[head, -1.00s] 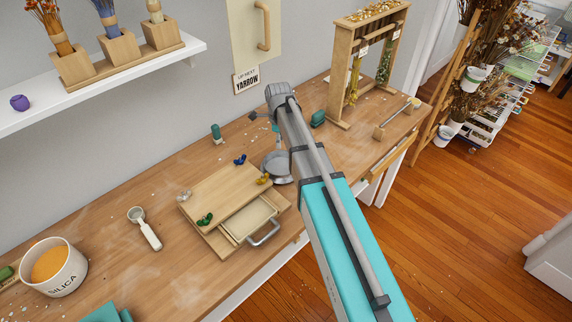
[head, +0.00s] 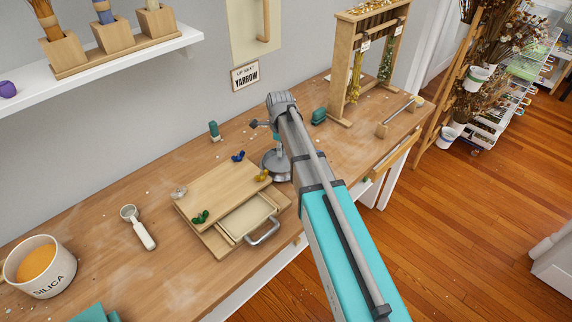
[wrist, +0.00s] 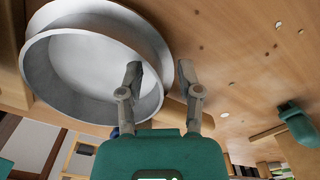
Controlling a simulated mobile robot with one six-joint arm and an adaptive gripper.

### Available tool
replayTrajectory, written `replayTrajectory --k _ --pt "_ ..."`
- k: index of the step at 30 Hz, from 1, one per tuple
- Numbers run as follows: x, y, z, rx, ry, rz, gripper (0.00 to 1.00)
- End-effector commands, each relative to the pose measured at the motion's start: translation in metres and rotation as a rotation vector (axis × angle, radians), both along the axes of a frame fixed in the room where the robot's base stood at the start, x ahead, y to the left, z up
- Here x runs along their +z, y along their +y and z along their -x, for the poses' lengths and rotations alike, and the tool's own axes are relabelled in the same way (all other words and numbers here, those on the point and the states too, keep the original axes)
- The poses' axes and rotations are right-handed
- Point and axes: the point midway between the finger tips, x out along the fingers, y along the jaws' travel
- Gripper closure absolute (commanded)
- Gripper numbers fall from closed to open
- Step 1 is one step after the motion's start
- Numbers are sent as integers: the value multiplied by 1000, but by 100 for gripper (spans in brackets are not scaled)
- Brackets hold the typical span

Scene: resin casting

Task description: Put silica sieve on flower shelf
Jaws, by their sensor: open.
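The silica sieve, a round grey metal dish with a raised rim (wrist: 58,88), fills the upper left of the wrist view. In the head view the sieve (head: 272,168) sits on the workbench behind the wooden press, partly hidden by my arm. My gripper (wrist: 159,65) is open at the sieve's right side. The left finger overlaps the sieve's inside and the right finger is just outside the rim; I cannot tell whether either touches.
A wooden press (head: 215,190) with a metal handle and small coloured wing nuts stands by the sieve. A scoop (head: 140,230) and a silica pot (head: 45,280) are farther left. A wooden drying rack (head: 340,75) stands at the right. Open shelf room lies left of the flower blocks.

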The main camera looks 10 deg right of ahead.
Motion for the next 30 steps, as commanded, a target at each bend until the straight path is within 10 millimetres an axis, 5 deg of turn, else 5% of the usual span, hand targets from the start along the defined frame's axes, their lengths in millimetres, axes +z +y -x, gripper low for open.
replayTrajectory --k 17,25,30 --pt "0 0 0 0 0 0 54" --pt "0 0 0 0 0 0 99" --pt "0 0 0 0 0 0 100"
